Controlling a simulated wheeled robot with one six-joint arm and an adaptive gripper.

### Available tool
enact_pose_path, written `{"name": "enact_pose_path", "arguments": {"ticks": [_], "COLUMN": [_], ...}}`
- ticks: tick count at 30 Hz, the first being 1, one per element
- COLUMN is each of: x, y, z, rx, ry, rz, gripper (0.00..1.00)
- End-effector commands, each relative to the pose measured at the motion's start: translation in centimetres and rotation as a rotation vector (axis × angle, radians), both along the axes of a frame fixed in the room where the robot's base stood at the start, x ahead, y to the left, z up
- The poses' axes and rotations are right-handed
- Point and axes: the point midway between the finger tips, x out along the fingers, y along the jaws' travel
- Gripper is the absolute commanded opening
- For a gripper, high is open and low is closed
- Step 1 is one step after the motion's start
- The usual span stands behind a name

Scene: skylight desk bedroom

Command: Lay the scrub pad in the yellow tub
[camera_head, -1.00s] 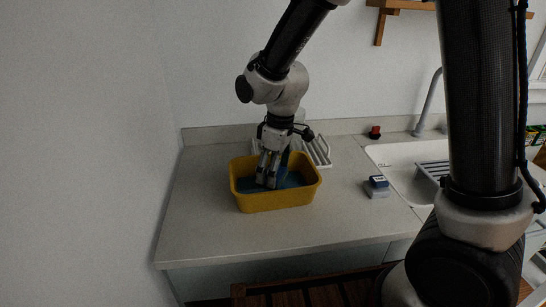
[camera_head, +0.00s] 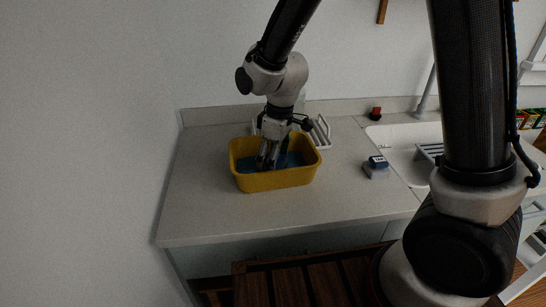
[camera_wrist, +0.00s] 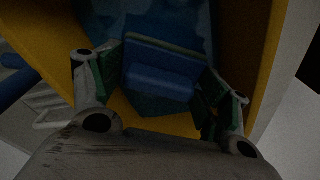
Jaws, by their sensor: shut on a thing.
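The yellow tub (camera_head: 275,180) stands on the counter, with a blue surface (camera_head: 293,161) inside it. My gripper (camera_head: 267,163) reaches down into the tub, its fingers below the rim. In the wrist view, my gripper (camera_wrist: 160,72) is shut on the scrub pad (camera_wrist: 157,84), a blue block with a thin greenish layer along its edge. The pad is inside the tub, between the two fingers. I cannot tell whether its underside touches the tub floor. The fingers partly hide the pad in the head view.
A white rack (camera_head: 320,134) stands right behind the tub. A small blue-and-grey item (camera_head: 377,164) lies on the counter (camera_head: 215,205) to the right, near the sink (camera_head: 400,150). A red-and-black object (camera_head: 375,113) stands at the back. The counter left and front of the tub is clear.

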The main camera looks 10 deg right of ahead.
Motion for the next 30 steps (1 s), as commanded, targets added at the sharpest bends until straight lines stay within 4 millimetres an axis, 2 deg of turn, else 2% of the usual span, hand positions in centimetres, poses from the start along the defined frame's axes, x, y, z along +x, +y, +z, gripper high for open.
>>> {"name": "enact_pose_path", "arguments": {"ticks": [24, 25, 28, 30], "x": [0.0, 0.0, 0.0, 0.0], "y": [0.0, 0.0, 0.0, 0.0], "z": [-1.1, -1.2, -1.1, -1.1], "rx": [0.000, 0.000, 0.000, 0.000], "ry": [0.000, 0.000, 0.000, 0.000], "rz": [0.000, 0.000, 0.000, 0.000], "gripper": [0.53, 0.78, 0.96, 1.00]}}
